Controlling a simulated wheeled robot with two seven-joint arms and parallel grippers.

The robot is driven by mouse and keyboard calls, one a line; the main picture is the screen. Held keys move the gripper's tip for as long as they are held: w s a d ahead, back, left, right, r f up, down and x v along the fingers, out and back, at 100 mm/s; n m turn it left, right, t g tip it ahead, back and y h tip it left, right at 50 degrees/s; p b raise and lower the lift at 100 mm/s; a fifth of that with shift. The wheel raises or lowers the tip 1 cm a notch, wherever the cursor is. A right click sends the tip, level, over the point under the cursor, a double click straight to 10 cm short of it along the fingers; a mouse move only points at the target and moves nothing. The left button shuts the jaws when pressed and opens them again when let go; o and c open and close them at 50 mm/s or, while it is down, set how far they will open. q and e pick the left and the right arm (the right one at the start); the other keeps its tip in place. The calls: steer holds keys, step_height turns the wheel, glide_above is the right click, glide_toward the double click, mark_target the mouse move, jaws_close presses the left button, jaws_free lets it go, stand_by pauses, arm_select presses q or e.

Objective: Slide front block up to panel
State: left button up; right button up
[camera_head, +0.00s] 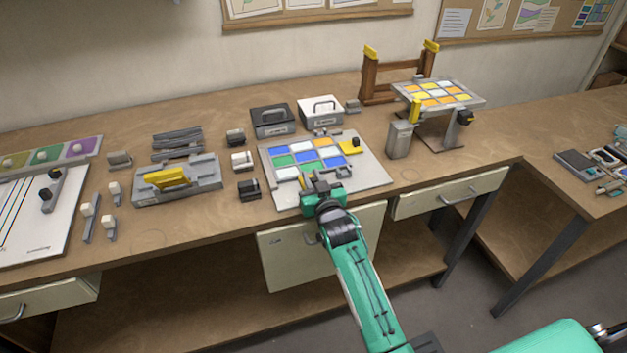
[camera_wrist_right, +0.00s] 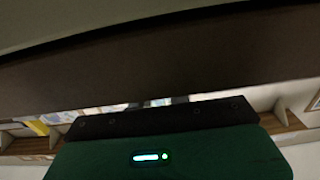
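The panel (camera_head: 309,154) of blue, green, white, orange and yellow tiles lies on a grey board (camera_head: 374,178) on the bench. My right gripper (camera_head: 322,180) is low at the panel's front edge, over the front of the board. A front block is not clearly visible; small dark and yellowish parts show around the fingers, and I cannot tell block from gripper. A block with a dark knob and yellow base (camera_head: 350,147) sits at the panel's right side. The right wrist view shows my gripper's green body and a dark surface very close; the fingertips are hidden. My left gripper is out of view.
Small dark and white blocks (camera_head: 242,161) stand left of the board. A grey fixture with a yellow handle (camera_head: 172,178) lies farther left. A grey canister (camera_head: 400,139) and a raised tile stand (camera_head: 438,95) are at the right. Drawers (camera_head: 451,194) are below the bench edge.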

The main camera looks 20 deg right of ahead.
steer(key=o, duration=0.4)
steer(key=shift+w, duration=0.1)
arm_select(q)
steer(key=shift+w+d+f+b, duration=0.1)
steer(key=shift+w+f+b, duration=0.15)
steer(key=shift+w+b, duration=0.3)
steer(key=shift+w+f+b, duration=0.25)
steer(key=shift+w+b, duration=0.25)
arm_select(e)
steer(key=s, duration=1.3)
steer(key=shift+s+d, duration=0.25)
steer(key=shift+s, duration=0.15)
